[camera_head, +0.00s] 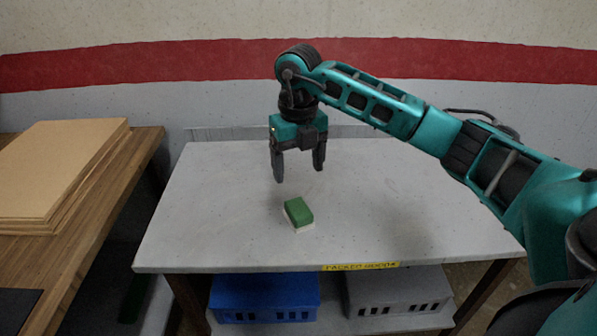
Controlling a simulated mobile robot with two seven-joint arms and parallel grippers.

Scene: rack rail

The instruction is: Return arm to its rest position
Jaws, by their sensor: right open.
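My right arm reaches in from the right in the head view, over the grey table (200,220). My right gripper (299,174) points down above the table, with its two dark fingers apart and nothing between them. A small block with a green top and a white lower part (299,214) lies on the table, below and in front of the fingers, apart from them. My left gripper is not in view.
A wooden bench (110,205) with stacked brown boards (62,165) stands at the left. A blue crate (264,297) and a grey crate (398,292) sit under the table. A yellow label (360,266) marks its front edge. The tabletop is otherwise clear.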

